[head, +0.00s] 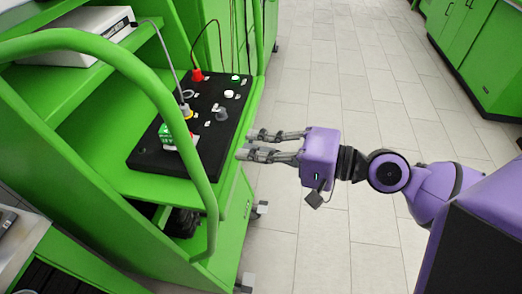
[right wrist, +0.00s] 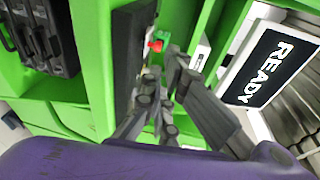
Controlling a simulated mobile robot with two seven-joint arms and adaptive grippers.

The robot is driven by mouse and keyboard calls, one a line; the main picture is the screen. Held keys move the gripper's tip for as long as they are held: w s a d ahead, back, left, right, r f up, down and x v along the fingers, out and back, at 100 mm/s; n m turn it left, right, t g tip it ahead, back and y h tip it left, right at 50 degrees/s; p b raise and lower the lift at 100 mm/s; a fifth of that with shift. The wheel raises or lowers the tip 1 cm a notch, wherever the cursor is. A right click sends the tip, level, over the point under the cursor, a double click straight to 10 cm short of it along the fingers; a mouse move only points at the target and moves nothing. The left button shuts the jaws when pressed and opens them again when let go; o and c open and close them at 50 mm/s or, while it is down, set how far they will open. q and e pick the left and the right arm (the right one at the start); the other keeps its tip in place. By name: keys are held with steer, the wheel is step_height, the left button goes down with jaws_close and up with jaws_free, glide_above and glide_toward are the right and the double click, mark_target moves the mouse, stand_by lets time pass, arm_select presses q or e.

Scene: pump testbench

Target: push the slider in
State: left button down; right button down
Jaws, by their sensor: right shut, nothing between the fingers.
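The black control panel (head: 150,157) lies on the green bench shelf and carries a red plug, a green-and-white block (head: 172,136), a grey knob (head: 222,114) and white buttons. I cannot tell for sure which part is the slider. My right gripper (head: 244,145) comes in from the right, just past the panel's right edge, empty and apart from the panel parts. In the right wrist view the shut fingertips (right wrist: 165,62) point towards the panel's dark side (right wrist: 132,45) and a red part (right wrist: 156,45). My left gripper is out of view.
A curved green handrail (head: 205,185) runs in front of the bench at the left. A white box (head: 85,28) stands on the upper shelf. A READY display (right wrist: 270,68) shows in the right wrist view. The tiled floor (head: 340,80) is clear.

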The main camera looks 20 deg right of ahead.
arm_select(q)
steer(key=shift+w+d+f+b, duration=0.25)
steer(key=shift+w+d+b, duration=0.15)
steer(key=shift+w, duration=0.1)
arm_select(e)
steer(key=shift+v, duration=0.9)
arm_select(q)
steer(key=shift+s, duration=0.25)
arm_select(e)
steer(key=shift+r, duration=0.1)
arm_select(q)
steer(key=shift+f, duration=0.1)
